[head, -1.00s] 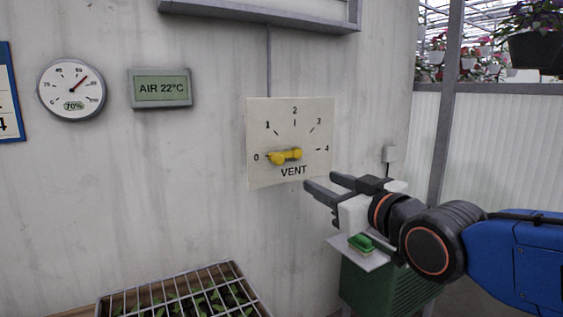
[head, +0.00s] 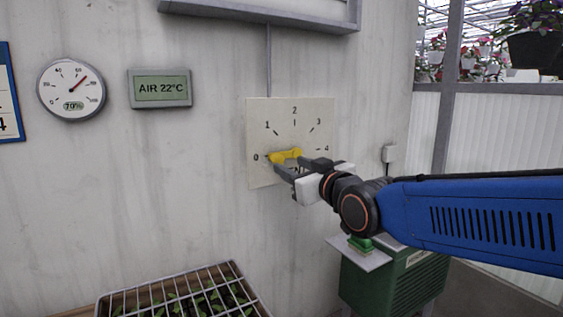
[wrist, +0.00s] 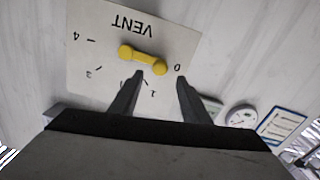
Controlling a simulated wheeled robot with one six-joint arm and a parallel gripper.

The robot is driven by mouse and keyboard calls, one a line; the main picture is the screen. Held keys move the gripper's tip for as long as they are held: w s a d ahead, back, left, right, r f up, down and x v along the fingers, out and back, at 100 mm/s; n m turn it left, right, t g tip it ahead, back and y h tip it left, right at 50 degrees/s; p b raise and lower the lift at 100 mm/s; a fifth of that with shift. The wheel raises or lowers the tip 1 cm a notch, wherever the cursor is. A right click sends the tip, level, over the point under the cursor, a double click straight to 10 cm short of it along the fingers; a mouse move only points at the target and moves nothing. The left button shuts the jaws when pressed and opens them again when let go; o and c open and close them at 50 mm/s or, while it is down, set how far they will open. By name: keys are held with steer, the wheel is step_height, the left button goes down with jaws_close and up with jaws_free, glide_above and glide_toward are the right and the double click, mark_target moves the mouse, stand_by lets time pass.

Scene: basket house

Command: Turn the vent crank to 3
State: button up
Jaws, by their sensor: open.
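The yellow vent crank (head: 286,155) is on a cream dial plate (head: 262,120) marked 0 to 4, fixed to the wall. Its handle end points left to 0. In the wrist view the plate (wrist: 92,30) appears upside down, with the crank (wrist: 143,58) across its middle. My gripper (head: 290,166) is at the crank, in front of the plate's lower half, and hides part of the VENT label. In the wrist view its fingers (wrist: 160,76) are open, with the crank's 0-side end in line with the gap. I cannot tell whether they touch it.
A round gauge (head: 72,90) and an AIR 22°C display (head: 160,88) hang left of the plate. A wire-covered seedling tray (head: 232,268) is below. A green box (head: 385,285) stands lower right under my arm.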

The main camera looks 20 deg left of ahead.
mark_target(280, 160)
steer(key=shift+x, duration=3.2)
jaws_close()
